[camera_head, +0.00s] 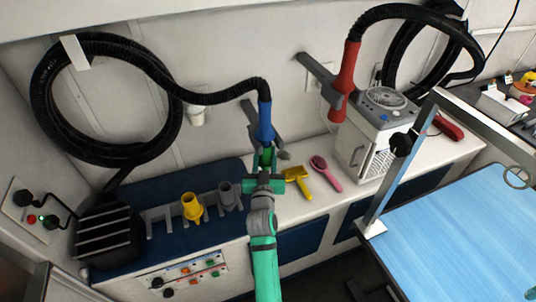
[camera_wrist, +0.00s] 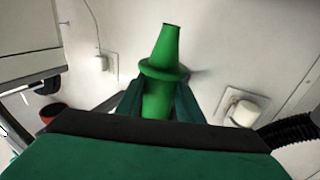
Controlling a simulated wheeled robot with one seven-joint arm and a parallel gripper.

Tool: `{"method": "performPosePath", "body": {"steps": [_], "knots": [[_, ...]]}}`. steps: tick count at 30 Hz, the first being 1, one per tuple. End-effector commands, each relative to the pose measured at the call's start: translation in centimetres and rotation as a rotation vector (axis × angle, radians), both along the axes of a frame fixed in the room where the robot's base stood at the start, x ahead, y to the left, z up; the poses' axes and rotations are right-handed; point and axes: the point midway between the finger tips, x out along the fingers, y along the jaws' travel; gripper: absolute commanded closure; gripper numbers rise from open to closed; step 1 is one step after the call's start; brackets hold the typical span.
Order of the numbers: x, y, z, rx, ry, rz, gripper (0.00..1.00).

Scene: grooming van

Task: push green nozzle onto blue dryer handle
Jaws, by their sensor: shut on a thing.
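My gripper (camera_head: 265,170) is shut on the green nozzle (camera_head: 266,157). The wrist view shows the nozzle (camera_wrist: 164,50) between the two fingers (camera_wrist: 160,100), its flange just beyond them and its narrow end pointing away from the gripper. The blue dryer handle (camera_head: 265,122) hangs upright on a black hose, by a grey wall bracket (camera_head: 250,112). In the head view the nozzle is just below the handle's lower end. I cannot tell whether they touch. The blue handle does not show in the wrist view.
A yellow nozzle (camera_head: 192,207) and a grey nozzle (camera_head: 229,196) stand in a grey rack. A yellow brush (camera_head: 298,180) and a pink brush (camera_head: 325,172) lie on the counter. A red dryer handle (camera_head: 346,75) hangs right, near a white box (camera_head: 367,145). A blue table (camera_head: 460,240) fills the lower right.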

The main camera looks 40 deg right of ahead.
Motion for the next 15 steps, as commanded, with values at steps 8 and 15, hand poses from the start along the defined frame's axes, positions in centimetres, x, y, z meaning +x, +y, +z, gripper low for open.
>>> {"method": "performPosePath", "body": {"steps": [8,15], "knots": [[-0.01,-0.01,0.18,-0.002,-0.003,0.000,0.45],[-0.14,0.08,0.07,-0.001,-0.002,0.000,0.45]]}}
